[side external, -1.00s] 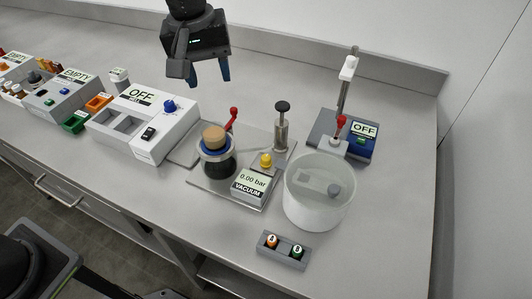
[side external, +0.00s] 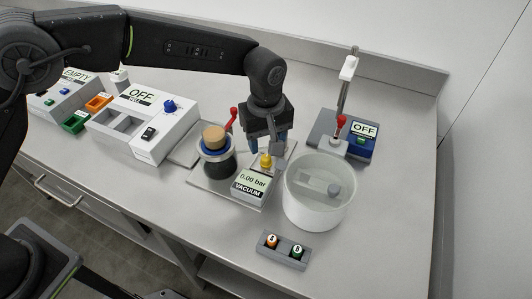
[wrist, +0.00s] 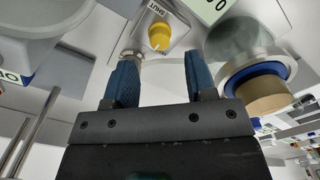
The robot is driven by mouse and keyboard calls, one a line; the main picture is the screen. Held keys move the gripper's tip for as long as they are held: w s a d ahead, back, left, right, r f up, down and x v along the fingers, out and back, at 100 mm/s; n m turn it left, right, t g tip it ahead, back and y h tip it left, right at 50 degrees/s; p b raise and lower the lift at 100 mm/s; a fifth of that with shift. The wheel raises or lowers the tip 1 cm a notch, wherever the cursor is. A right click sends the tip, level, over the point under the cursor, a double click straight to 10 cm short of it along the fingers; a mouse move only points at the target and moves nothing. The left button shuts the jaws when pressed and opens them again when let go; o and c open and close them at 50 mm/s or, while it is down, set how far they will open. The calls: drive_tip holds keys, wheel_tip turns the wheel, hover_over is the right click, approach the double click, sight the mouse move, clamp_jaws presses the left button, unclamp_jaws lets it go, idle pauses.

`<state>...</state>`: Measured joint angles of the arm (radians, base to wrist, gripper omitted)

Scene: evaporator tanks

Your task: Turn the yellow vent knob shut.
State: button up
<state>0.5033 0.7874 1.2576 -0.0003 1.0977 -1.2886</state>
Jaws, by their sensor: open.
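My gripper (side external: 267,146) points down just above and behind the knob. Its two blue fingers are apart and empty. In the wrist view the knob lies just beyond the gap between the fingertips (wrist: 159,66), apart from both.
A dark vessel with a tan stopper (side external: 214,136) and a red-handled valve (side external: 233,113) stand left of my gripper. A white tub (side external: 320,206) is close on the right. A stirrer stand (side external: 345,80) is behind it.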

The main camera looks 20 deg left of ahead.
sight(266, 157)
drive_tip(key=shift+f, duration=2.55)
drive_tip(key=c, duration=0.9)
drive_tip(key=shift+m, duration=0.4)
drive_tip(key=m, duration=0.3)
drive_tip(key=shift+m, duration=2.5)
